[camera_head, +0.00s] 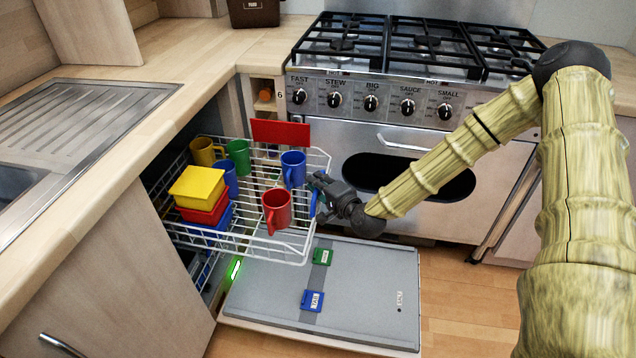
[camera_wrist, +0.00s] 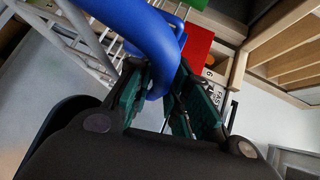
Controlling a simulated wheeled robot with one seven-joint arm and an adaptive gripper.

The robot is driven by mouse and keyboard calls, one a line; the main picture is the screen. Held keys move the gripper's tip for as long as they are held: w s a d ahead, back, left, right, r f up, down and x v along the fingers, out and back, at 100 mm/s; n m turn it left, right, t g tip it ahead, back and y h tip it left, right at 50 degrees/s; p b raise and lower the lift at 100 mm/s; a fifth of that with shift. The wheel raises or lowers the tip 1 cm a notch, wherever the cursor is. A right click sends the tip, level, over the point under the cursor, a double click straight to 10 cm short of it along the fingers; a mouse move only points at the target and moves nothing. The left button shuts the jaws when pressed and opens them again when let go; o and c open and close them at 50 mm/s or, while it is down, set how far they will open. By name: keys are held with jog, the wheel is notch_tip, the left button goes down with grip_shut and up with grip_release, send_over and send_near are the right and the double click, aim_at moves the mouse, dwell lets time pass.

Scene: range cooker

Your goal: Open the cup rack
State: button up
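The cup rack (camera_head: 285,255), a white wire basket, stands well out of the dishwasher, above its lowered door. Its blue handle (camera_head: 313,204) is on the right front side. My gripper (camera_head: 322,192) is at this handle. In the wrist view the blue handle (camera_wrist: 150,45) passes between the green-padded fingers of my gripper (camera_wrist: 163,95), which look closed against its sides; the exact contact is partly hidden. A red mug (camera_head: 277,210), a blue mug (camera_head: 293,168), a green mug (camera_head: 239,156) and a yellow mug (camera_head: 203,152) sit in the rack.
Yellow, red and blue boxes (camera_head: 198,187) are stacked in the rack. The lowered grey door (camera_head: 350,285) carries a green and a blue tablet. The range cooker (camera_head: 400,120) stands behind my arm, and the worktop (camera_head: 120,155) edge is at left. Floor is clear at right.

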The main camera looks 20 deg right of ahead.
jog(key=shift+o, duration=1.2)
jog(key=shift+s, duration=0.1)
jog(key=shift+d, duration=0.1)
jog(key=v, duration=1.1)
jog(key=shift+s, duration=0.4)
